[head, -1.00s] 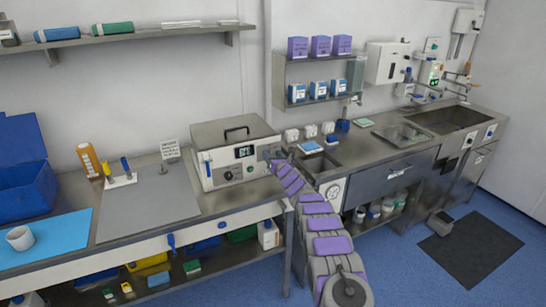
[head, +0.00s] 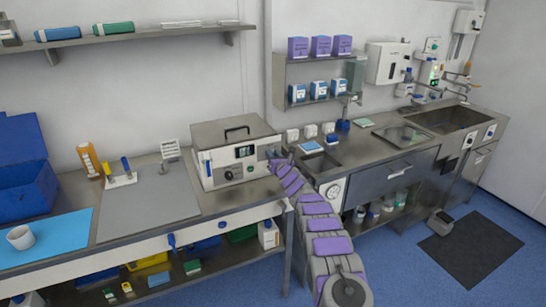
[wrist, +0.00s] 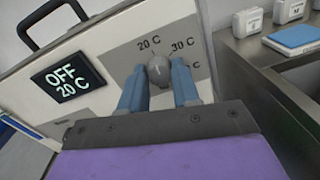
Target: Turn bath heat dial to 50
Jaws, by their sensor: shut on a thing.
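The bath (head: 236,134) is a metal box with a lid handle and a pale front panel, on the bench in the head view. Its display (wrist: 67,84) reads OFF and 20 C in the wrist view. The grey heat dial (wrist: 158,66) sits to the right of the display. Labels 20 C and 30 C show above it, and a lower label is partly hidden by a finger. The dial's pointer mark is too small to read. My gripper (wrist: 158,84) is shut on the dial, one blue finger on each side. It also shows at the bath's right front in the head view (head: 272,161).
A second knob (head: 229,174) is low on the bath front. A grey mat (head: 150,205) lies on the bench to the left. A sink (head: 322,160) and small white boxes (wrist: 248,20) are to the right of the bath.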

